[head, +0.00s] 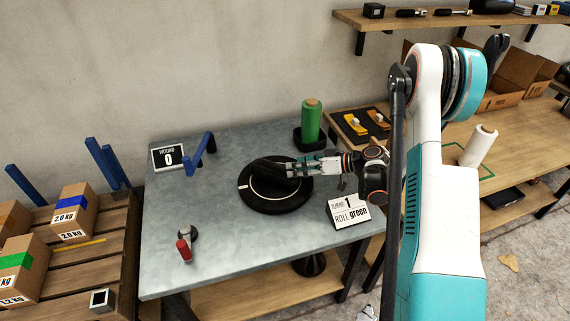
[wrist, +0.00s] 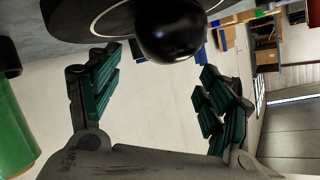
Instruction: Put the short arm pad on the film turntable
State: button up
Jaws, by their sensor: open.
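The film turntable (head: 275,207) is a round black disc with a white ring, on the grey table. Its rim also shows at the top of the wrist view (wrist: 75,25). A dark, rounded black pad, which looks like the short arm pad (head: 264,168), lies over the back part of the disc; its end shows in the wrist view (wrist: 170,32). My gripper (head: 290,168) is at the pad's right end, low over the disc. In the wrist view my gripper (wrist: 158,75) has its fingers spread apart, with the pad's end beyond and between the tips. The pad's underside contact is hidden.
A green film roll (head: 311,120) stands in a black holder behind the turntable.

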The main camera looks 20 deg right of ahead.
jog(key=shift+p+v, duration=0.5)
jog(key=shift+v, duration=1.7)
